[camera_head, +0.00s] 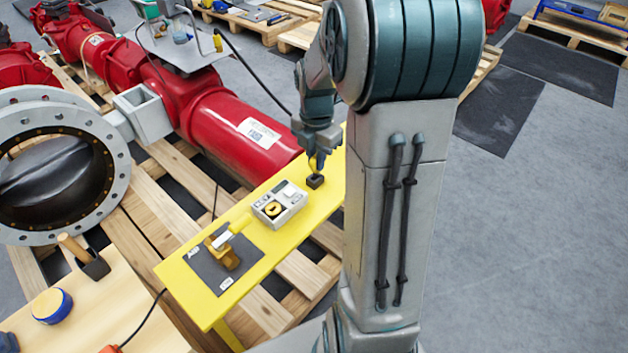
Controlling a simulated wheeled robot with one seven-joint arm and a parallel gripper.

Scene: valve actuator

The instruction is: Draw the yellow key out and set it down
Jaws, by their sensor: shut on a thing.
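My gripper (317,157) points down over the far end of a yellow bench (292,238). It is shut on a small yellow piece (312,165), which looks like the yellow key; the fingers hide part of it. Just below is a small dark block (315,182) on the bench. I cannot tell whether the key touches the block or is clear of it. A light grey box (291,212) with a round yellow-and-black face on top (273,209) stands nearer on the bench, left of my gripper.
A dark mat (210,275) with a brass valve (225,254) and a yellow-handled lever lies at the bench's near end. A large red actuator (225,115) stands behind the bench. Bare bench top lies around the grey box.

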